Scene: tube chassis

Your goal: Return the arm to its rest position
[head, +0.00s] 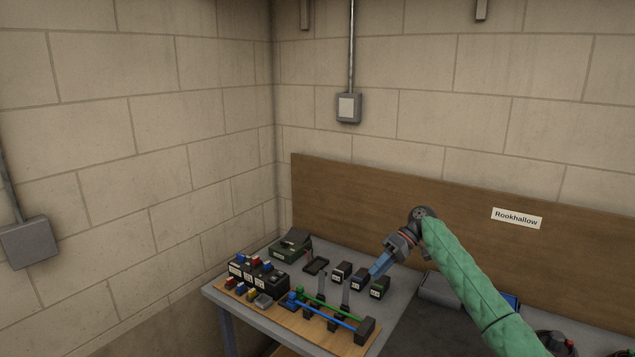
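My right arm, in a green quilted sleeve (478,283), reaches in from the lower right over the table (400,340). Its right gripper (376,270) points down and left, with pale blue parts at its end. The tip is over or beside a row of small dark boxes with white labels (341,272). I cannot tell whether it touches them, or whether the fingers are open or shut. My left gripper is not in view.
A wooden board (300,325) carries a blue rod (325,316), a green rod and dark holders. Labelled dark bins (258,278) and a dark green case (291,244) stand behind. A brown backboard (450,215) bears a "Rookhallow" sign (516,218). Space above the table's left side is clear.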

